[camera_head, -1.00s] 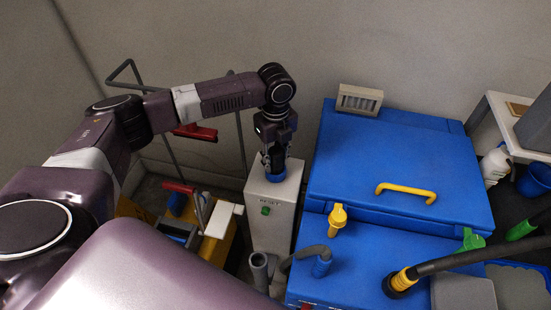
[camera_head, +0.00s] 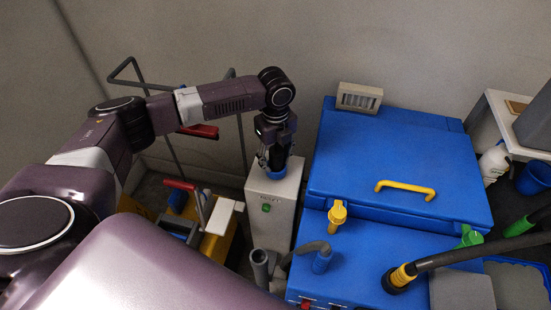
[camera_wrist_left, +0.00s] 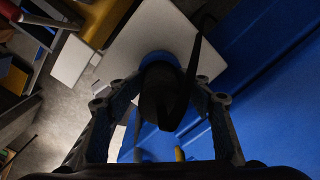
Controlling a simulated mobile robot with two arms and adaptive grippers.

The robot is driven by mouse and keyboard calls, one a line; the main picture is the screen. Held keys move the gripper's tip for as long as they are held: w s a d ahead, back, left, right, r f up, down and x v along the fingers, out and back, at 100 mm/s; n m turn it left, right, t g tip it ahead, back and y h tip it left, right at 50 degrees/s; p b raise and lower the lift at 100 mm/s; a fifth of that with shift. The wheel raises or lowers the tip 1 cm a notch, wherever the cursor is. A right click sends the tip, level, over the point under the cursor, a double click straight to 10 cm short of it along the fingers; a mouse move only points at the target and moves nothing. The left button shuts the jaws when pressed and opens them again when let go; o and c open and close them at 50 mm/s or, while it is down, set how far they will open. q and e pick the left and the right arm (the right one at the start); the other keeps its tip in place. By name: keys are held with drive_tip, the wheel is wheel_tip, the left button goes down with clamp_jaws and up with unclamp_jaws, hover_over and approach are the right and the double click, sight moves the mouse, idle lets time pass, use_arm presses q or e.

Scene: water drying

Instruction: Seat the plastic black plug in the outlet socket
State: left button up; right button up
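The black plug (camera_wrist_left: 160,92) stands between the fingers of my left gripper in the left wrist view, with a dark cable beside it. Its far end meets the blue outlet socket (camera_wrist_left: 158,57), which is on top of a pale box. In the head view the blue socket (camera_head: 276,172) shows only in part below my left gripper (camera_head: 274,160). The fingers (camera_wrist_left: 163,92) are spread around the plug, with a gap on each side. The plug appears to be in the socket, but its depth is hidden. My right gripper is out of view.
The pale box (camera_head: 270,228) has a green button and a RESET label. A blue machine (camera_head: 390,165) with a yellow handle stands close on its right. A yellow cart (camera_head: 218,250) with a red handle stands on its left. A grey pipe (camera_head: 260,268) rises in front.

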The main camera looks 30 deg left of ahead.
use_arm(q)
drive_tip(key=shift+s+f, duration=0.15)
drive_tip(key=shift+f, duration=0.4)
drive_tip(key=shift+r, duration=0.2)
drive_tip(key=r+b, duration=0.3)
drive_tip(key=r, duration=0.9)
drive_tip(key=shift+w, duration=0.2)
drive_tip(key=shift+r, duration=0.7)
